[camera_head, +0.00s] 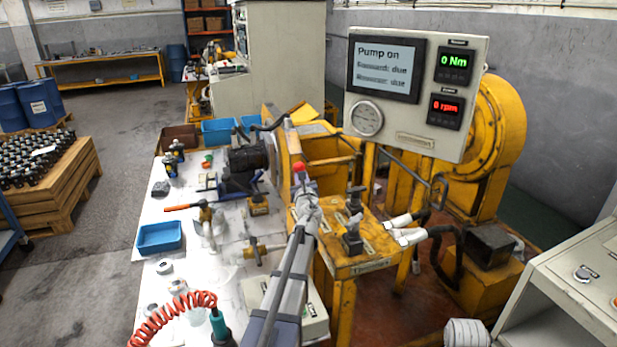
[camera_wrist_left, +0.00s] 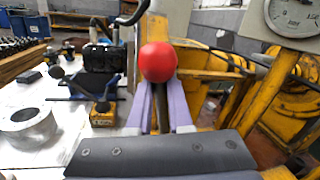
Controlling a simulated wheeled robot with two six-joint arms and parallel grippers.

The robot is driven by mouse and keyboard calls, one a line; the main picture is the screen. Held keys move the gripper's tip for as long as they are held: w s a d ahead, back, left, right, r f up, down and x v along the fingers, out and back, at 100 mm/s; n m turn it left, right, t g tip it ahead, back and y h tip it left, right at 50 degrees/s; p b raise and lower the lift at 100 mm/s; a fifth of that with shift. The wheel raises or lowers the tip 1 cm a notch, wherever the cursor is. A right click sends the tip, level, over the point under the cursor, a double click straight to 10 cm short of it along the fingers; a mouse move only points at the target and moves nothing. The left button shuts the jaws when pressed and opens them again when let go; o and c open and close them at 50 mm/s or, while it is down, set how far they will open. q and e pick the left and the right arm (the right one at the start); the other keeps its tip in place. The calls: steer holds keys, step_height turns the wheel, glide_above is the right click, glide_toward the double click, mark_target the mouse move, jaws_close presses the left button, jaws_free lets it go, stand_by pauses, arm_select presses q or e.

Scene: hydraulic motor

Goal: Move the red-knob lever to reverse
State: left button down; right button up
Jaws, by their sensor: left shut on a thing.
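The red knob (camera_head: 299,168) tops a lever at the yellow test stand (camera_head: 349,265), and it shows large in the left wrist view (camera_wrist_left: 158,62). My left gripper (camera_head: 302,183) reaches up to it from below. Its two pale purple fingers (camera_wrist_left: 160,100) stand on either side of the lever just under the knob, shut on it. The lever's shaft and lower end are mostly hidden by the gripper. The screen (camera_head: 386,68) reads "Pump on", with forward and reverse lines both marked "due". My right gripper is not in view.
Other dark levers (camera_head: 353,238) stand right of the gripper on the stand. A gauge (camera_head: 367,118) and readouts of 0 Nm (camera_head: 454,66) and 0 rpm (camera_head: 446,111) are on the panel. The white bench (camera_head: 215,280) at left holds a blue tray (camera_head: 159,238) and metal parts.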

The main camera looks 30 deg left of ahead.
arm_select(q)
steer(key=shift+s+a+f+n+y+b, duration=0.25)
steer(key=shift+s+a+n+b, duration=0.15)
steer(key=shift+s+a+n, duration=0.2)
steer(key=shift+s+a+f+n+y+b, duration=0.2)
steer(key=shift+s+a+n+b, duration=0.15)
steer(key=shift+s+a+n, duration=0.25)
steer(key=shift+d, duration=0.1)
steer(key=c, duration=0.8)
jaws_free()
steer(key=shift+s, duration=0.1)
steer(key=shift+c, duration=0.2)
steer(key=shift+d, duration=0.1)
steer(key=v, duration=0.7)
steer(key=shift+s+d+b, duration=0.15)
steer(key=shift+s+b, duration=0.15)
steer(key=shift+s, duration=0.05)
